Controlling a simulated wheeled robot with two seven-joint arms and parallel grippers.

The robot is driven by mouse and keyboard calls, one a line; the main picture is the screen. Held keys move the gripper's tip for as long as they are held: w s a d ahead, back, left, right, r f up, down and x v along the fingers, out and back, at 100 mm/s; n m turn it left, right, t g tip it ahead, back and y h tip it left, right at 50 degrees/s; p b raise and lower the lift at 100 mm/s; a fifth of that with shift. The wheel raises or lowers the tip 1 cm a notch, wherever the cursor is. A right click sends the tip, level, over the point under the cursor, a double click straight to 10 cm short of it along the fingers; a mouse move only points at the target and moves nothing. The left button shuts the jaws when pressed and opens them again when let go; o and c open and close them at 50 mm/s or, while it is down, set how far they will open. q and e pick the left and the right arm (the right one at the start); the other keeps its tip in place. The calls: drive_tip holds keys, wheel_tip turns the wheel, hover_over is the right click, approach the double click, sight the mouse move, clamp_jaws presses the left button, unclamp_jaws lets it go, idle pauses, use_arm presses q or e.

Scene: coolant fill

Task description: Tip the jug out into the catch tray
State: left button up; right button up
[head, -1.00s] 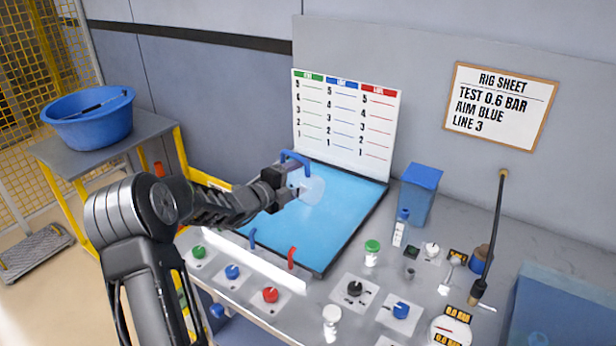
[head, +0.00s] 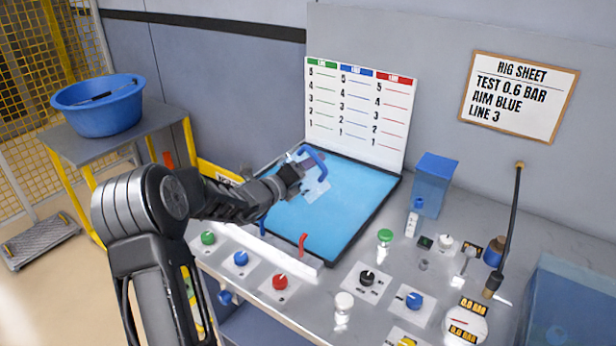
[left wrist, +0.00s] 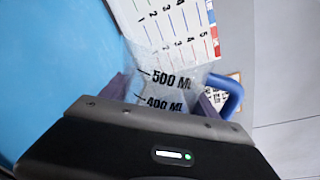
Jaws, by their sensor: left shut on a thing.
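My left gripper (head: 303,176) is shut on a clear jug (head: 318,191) with a blue handle (head: 313,160). It holds the jug above the wide, flat blue tray (head: 345,215) with a dark rim, in front of the marked board. In the left wrist view the jug (left wrist: 160,65) shows 500 ml and 400 ml marks between the fingers (left wrist: 165,95), and the handle (left wrist: 229,96) shows at the right. The jug is tilted. I cannot tell how much liquid is inside, and no stream shows. My right gripper is out of view.
The board (head: 358,115) stands behind the tray. Red and blue hooks line its front edge, with green, blue and red knobs (head: 280,282) before them. A lidded blue bin (head: 434,185), bottles and gauges crowd the right. A blue basin (head: 98,108) sits on a side table.

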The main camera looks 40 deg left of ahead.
sight(307, 178)
use_arm(q)
wheel_tip(307, 178, down, 3)
drive_tip(key=m+t+y+b, duration=0.1)
drive_tip(key=m+b, duration=0.7)
drive_tip(key=b, duration=0.8)
drive_tip(key=shift+a, duration=0.1)
drive_tip(key=shift+m+b, duration=0.6)
drive_tip(key=shift+b, duration=0.15)
drive_tip(key=shift+r, duration=0.1)
